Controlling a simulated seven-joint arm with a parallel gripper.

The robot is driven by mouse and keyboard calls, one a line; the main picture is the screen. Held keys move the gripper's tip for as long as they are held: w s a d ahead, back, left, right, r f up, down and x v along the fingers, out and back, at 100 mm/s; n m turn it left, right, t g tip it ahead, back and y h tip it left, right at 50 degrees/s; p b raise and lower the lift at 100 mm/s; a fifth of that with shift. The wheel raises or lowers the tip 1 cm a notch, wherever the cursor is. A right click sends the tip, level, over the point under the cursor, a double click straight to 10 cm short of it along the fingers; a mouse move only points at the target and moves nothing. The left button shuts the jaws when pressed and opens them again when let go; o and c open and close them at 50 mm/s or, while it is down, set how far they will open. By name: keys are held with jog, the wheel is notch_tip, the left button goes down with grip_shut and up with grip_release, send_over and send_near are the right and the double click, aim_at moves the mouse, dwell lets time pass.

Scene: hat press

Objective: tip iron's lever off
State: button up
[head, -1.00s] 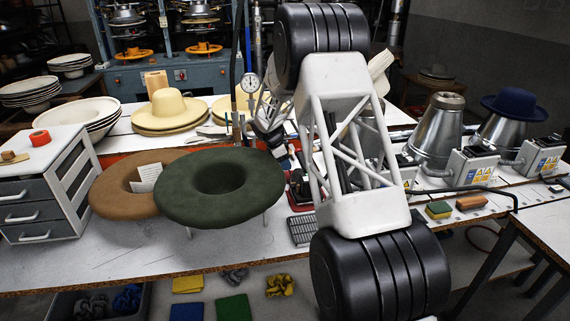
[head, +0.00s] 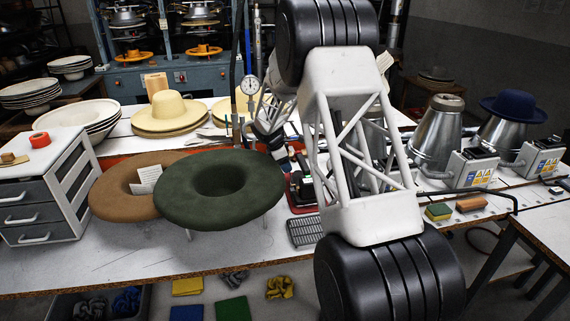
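A red and black device (head: 302,192), possibly the iron, sits on the bench behind my arm and is partly hidden by it. Its lever cannot be made out. My gripper (head: 292,152) is at the end of the white lattice wrist, pointing down just above and behind this device. Its fingertips are small and partly covered, so I cannot tell whether they are open or shut, or whether they touch anything.
A green felt hat (head: 262,205) and a brown one (head: 112,200) lie left of the device. A dark grate (head: 305,231) lies in front of it. A pressure gauge (head: 250,85) stands behind. Metal cones, a sponge (head: 438,212) and an orange block (head: 471,203) are at right.

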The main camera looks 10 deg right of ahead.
jog(key=v, duration=0.7)
jog(key=shift+r, duration=0.4)
jog(key=shift+a, duration=0.15)
